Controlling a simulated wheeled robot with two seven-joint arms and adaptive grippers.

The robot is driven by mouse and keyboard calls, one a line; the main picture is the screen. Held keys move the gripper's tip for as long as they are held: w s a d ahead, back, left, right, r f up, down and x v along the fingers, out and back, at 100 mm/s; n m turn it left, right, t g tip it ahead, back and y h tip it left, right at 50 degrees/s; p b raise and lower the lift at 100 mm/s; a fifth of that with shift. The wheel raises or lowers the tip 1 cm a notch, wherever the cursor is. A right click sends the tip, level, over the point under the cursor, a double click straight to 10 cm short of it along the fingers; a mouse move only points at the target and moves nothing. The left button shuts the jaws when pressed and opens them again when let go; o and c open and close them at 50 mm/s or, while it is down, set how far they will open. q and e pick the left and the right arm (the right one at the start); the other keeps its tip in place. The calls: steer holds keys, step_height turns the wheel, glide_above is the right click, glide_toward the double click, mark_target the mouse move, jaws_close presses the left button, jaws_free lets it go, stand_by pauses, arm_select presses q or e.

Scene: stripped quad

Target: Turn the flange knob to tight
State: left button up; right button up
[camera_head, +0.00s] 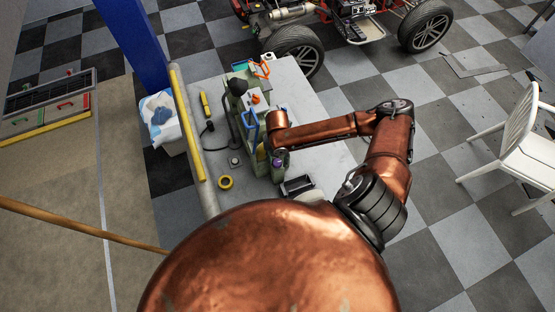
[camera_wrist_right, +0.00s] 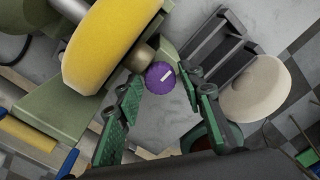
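The flange knob is a round purple knob (camera_wrist_right: 160,77) with a short white mark on its face, slightly tilted in the right wrist view. It sits at the end of a brass-coloured shaft (camera_wrist_right: 139,58) on a green machine. A small purple patch of it shows in the head view (camera_head: 278,163). My right gripper (camera_wrist_right: 166,87) has its green fingers spread wide, with the knob near the tips and between them. I see no clear contact with the knob. In the head view my right gripper is mostly hidden by its wrist. My left gripper is not in view.
A yellow wheel (camera_wrist_right: 108,40) is close beside the knob, and a cream wheel (camera_wrist_right: 255,88) is on the other side. A white chair (camera_head: 515,140) stands at right.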

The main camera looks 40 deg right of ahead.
steer(key=c, duration=0.8)
steer(key=shift+c, duration=0.2)
